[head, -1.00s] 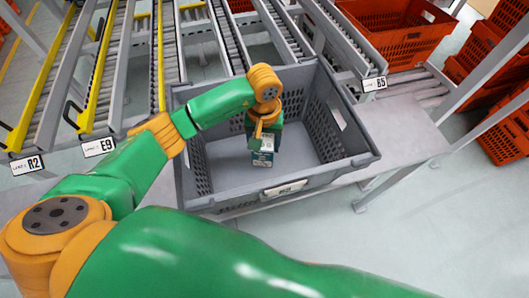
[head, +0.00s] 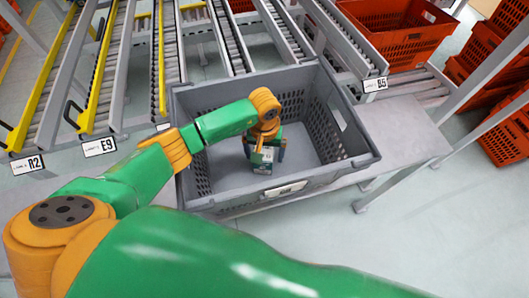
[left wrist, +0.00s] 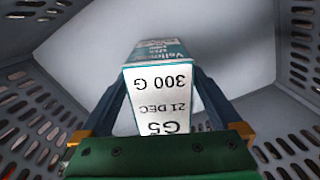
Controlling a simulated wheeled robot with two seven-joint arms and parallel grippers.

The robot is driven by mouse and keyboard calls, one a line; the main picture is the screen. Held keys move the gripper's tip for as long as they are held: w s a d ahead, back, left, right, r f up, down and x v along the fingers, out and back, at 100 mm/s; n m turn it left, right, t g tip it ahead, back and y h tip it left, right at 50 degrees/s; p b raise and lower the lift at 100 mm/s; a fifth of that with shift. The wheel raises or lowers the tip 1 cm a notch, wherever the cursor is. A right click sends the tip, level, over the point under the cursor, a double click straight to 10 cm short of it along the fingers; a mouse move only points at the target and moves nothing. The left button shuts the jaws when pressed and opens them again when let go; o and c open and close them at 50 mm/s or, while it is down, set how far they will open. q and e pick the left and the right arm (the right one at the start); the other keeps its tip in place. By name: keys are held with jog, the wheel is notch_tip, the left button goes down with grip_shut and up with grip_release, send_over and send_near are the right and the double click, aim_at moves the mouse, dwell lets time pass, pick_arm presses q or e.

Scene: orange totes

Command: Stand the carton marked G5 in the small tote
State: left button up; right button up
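The carton (head: 261,158) is white and teal and is inside the grey tote (head: 330,132). In the left wrist view the carton (left wrist: 160,90) shows the print G5, 21 DEC and 300 G, upside down in the picture. My left gripper (head: 267,150) reaches down into the tote. In the left wrist view its two dark fingers (left wrist: 158,82) close on opposite sides of the carton. The carton looks roughly upright in the head view. I cannot tell whether its base touches the tote floor. My right gripper is not in view.
The tote stands on a grey bench (head: 400,135), with perforated walls around the carton. Roller lanes with signs R2, E9 (head: 99,147) and B5 (head: 375,84) lie behind it. Orange totes (head: 400,35) are at the back right. The tote floor around the carton looks bare.

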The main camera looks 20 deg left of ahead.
pick_arm(q)
jog(key=shift+r, duration=0.2)
jog(key=shift+r+p, duration=0.45)
jog(key=shift+p, duration=0.25)
notch_tip(320, 180, up, 10)
jog(key=b, duration=0.3)
jog(key=shift+r+b, duration=0.2)
jog(key=shift+b, duration=0.1)
jog(key=shift+r, duration=0.5)
